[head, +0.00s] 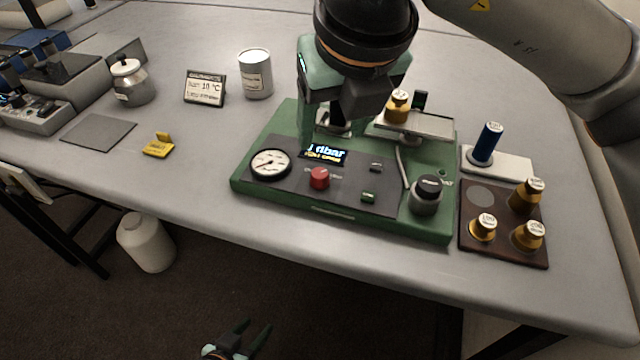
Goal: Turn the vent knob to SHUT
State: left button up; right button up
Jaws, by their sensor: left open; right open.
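A green apparatus (243,183) stands on the grey table. Its dark front panel holds a round gauge (270,164), a small lit display (324,153) and a red knob (319,177). A black-topped silver knob (428,190) stands at its right front corner. I cannot read which knob is the vent knob or where its pointer stands. My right gripper (345,118) hangs over the rear of the apparatus, above and behind the panel; its fingertips are hard to make out. My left gripper (255,328) is open and empty, low in front of the table, away from the apparatus.
A brown tray (505,254) with several brass weights and a blue-handled piece (488,144) stand right of the apparatus. A white can (255,74), a sign (205,88) and a yellow piece (158,145) are left. The table's front-left strip is clear.

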aim_at(320, 173)
jog(key=x, duration=1.2)
jog(key=shift+w+a+f, duration=0.1)
jog(key=shift+f, duration=0.2)
jog(key=shift+c, duration=0.2)
grip_shut()
